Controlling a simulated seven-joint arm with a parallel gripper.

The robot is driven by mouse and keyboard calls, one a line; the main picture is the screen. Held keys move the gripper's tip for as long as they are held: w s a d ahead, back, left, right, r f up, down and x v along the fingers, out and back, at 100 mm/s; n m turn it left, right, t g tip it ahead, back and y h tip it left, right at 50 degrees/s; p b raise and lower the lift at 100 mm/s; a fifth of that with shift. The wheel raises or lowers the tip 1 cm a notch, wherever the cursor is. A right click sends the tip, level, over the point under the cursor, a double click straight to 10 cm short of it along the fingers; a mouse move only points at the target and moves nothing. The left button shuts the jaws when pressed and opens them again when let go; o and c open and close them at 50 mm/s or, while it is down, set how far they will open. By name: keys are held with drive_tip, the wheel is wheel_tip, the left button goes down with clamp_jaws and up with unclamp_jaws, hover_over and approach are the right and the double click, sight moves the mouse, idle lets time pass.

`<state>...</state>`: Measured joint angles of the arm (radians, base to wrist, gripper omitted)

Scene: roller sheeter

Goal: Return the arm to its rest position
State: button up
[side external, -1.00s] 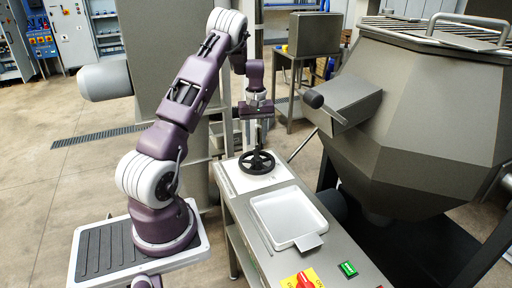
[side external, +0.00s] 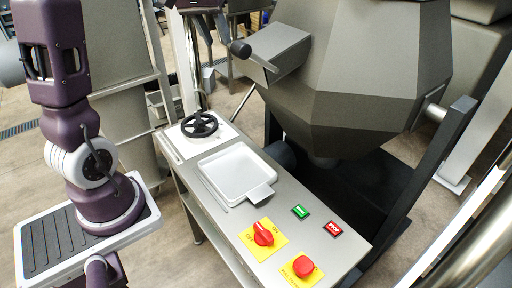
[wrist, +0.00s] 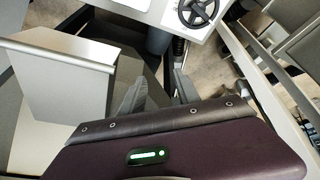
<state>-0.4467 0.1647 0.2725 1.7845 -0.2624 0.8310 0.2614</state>
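My gripper (wrist: 158,92) shows in the wrist view with its two grey fingers apart and nothing seen between them. Its purple body with a green light fills the bottom of that view. The handwheel lies flat on the white end of the machine bench and also shows at the top of the wrist view (wrist: 197,12). My gripper is clear of it.
A white tray (side external: 213,163) sits empty on the steel bench (side external: 205,200). A red rotary switch (side external: 263,234), red stop button (side external: 303,266), green button (side external: 300,211) and red button (side external: 333,228) are at its near end. A large steel hopper (side external: 350,80) stands behind at right.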

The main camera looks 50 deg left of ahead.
drive_tip(key=s+d+r+m+t, duration=0.2)
drive_tip(key=s+d+r+m, duration=0.25)
drive_tip(key=d, duration=0.45)
drive_tip(key=s+d+r+m+t, duration=0.2)
drive_tip(key=s+d+r+m, duration=0.2)
drive_tip(key=s+d+r, duration=0.3)
drive_tip(key=s+d+f+n+g, duration=0.1)
drive_tip(key=s+d+f, duration=0.3)
drive_tip(key=s+f, duration=0.1)
drive_tip(key=s+d+f+g+h, duration=0.1)
drive_tip(key=s+d+f, duration=0.3)
drive_tip(key=f, duration=0.4)
drive_tip(key=shift+s+d+f+n+g, duration=0.15)
drive_tip(key=shift+s+d+n+g, duration=0.2)
drive_tip(key=shift+s, duration=0.55)
drive_tip(key=shift+a, duration=0.15)
